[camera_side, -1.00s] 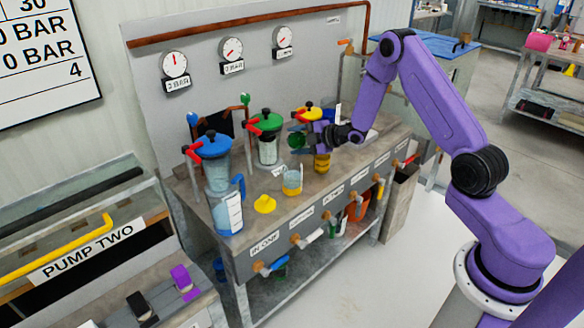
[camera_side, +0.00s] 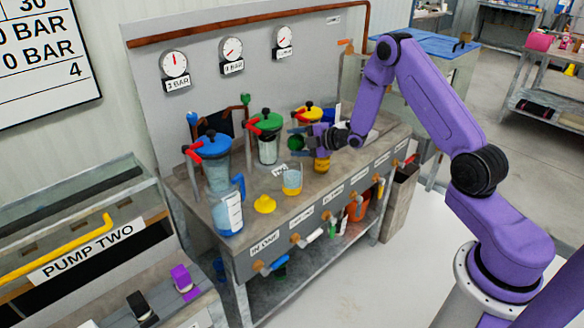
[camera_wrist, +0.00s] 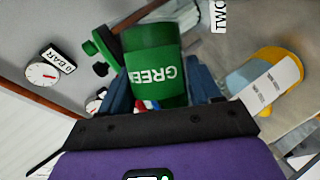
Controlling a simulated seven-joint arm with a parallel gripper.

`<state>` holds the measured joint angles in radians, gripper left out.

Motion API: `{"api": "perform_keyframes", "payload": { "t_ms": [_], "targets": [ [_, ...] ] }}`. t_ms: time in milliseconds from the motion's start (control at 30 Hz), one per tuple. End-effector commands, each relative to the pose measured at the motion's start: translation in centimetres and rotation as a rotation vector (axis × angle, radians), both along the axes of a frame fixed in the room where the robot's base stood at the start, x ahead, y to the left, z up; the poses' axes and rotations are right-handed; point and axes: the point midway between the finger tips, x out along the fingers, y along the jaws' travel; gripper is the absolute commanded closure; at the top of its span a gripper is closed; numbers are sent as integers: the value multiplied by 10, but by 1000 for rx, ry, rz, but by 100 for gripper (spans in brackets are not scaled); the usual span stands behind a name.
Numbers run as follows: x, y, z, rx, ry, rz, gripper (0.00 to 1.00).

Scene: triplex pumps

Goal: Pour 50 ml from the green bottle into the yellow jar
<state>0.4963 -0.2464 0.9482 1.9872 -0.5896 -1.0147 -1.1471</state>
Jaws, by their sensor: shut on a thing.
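In the side view the bottle (camera_side: 296,142) shows as a green shape at my gripper (camera_side: 306,138), lying tilted above the bench. My gripper (camera_wrist: 160,90) is shut on it. The yellow jar (camera_side: 292,181), clear-walled with a yellow lower part, stands on the bench below and slightly left of the bottle. A yellow-rimmed vessel with a white label, probably this jar (camera_wrist: 250,75), shows right of the bottle in the wrist view. I cannot tell the liquid levels.
A yellow lid (camera_side: 265,204) lies on the bench left of the jar. A blue-lidded pump (camera_side: 212,147), a jug (camera_side: 228,213) and a green-lidded pump (camera_side: 267,150) stand left. An amber vessel (camera_side: 321,164) is close below my gripper. Valves line the bench front.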

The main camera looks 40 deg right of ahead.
Motion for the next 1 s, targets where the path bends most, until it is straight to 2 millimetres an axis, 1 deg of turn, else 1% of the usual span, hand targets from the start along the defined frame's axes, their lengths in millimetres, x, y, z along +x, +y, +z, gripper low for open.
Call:
{"api": "perform_keyframes", "payload": {
  "t_ms": [1000],
  "targets": [
    [1,0,-8,-51,-34,1,74]
  ]
}}
